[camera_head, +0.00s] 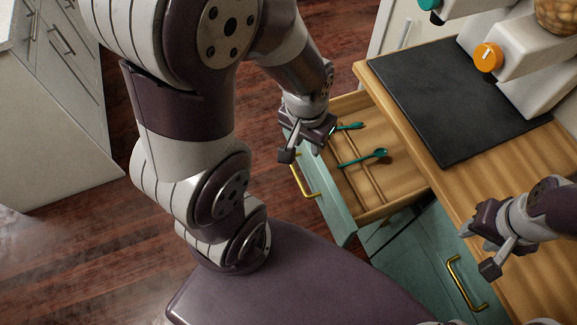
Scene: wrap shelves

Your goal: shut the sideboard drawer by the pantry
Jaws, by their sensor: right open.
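The sideboard drawer (343,203) is pulled open, its teal front standing well out from the cabinet. It has a gold handle (302,182) and a wooden inside with dividers. A teal spoon (364,157) and another teal utensil (347,127) lie in it. My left gripper (303,152) is over the drawer's far front corner, near the handle; whether it touches the drawer is unclear. Its fingers are partly hidden and I cannot tell how far apart they are. My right gripper (479,249) is open and empty above the sideboard's near edge.
The wooden sideboard top (400,105) carries a black mat (455,95) and white dispensers with an orange knob (488,57). A closed teal front with a gold handle (464,284) is below. A white cabinet (60,110) stands left. Dark wood floor is clear between.

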